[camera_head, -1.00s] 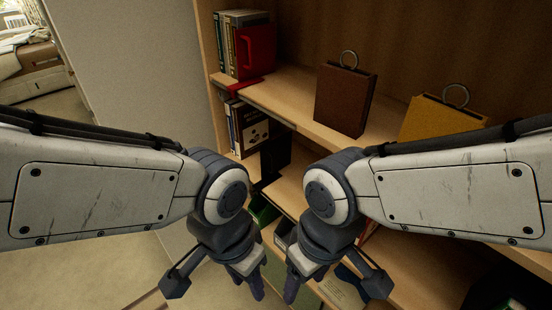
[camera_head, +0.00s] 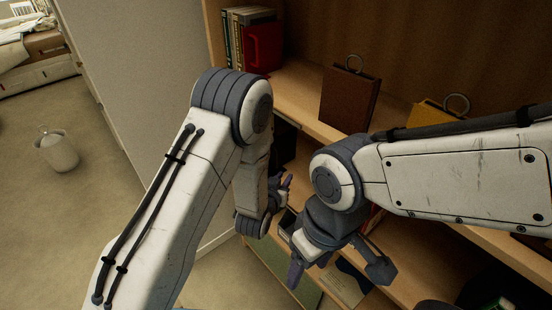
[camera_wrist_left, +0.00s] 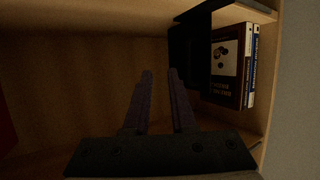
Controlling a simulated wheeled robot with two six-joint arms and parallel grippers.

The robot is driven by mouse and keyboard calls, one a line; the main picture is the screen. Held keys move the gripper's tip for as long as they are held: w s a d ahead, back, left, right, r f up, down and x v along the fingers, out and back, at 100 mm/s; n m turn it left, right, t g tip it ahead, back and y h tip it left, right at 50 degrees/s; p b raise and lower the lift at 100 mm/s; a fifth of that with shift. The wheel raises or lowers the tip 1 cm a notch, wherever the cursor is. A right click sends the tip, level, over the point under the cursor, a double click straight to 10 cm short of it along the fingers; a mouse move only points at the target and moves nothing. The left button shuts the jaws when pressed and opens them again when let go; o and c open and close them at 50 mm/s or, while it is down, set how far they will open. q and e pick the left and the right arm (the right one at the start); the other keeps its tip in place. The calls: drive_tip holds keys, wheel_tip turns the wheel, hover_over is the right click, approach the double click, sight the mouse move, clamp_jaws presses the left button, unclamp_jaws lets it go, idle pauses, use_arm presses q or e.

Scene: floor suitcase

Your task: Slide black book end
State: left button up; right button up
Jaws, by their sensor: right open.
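The black book end (camera_wrist_left: 187,52) stands on a shelf against the left side of the upright books in the left wrist view. In the head view a dark strip of it (camera_head: 286,146) shows behind my left arm; the rest is hidden. My left gripper (camera_head: 282,190) reaches into the shelf unit below it. In the left wrist view my left gripper (camera_wrist_left: 160,74) is open and empty, with its right finger just left of the book end; I cannot tell whether they touch. My right gripper (camera_head: 302,270) is open, lower, in front of the shelves.
Books (camera_wrist_left: 228,68) fill the shelf's right end beside the side wall (camera_wrist_left: 285,85). Above are a red book end (camera_head: 262,47), brown binder (camera_head: 348,97) and yellow binder (camera_head: 428,116).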

use_arm(q)
drive_tip(key=s+a+f+t, duration=0.1)
drive_tip(key=a+f+t, duration=0.1)
drive_tip(key=a+t, duration=0.25)
drive_tip(key=shift+n, duration=0.3)
drive_tip(key=p+x, duration=0.3)
drive_tip(key=x, duration=0.7)
drive_tip(key=shift+w, duration=0.1)
clamp_jaws()
idle(0.9)
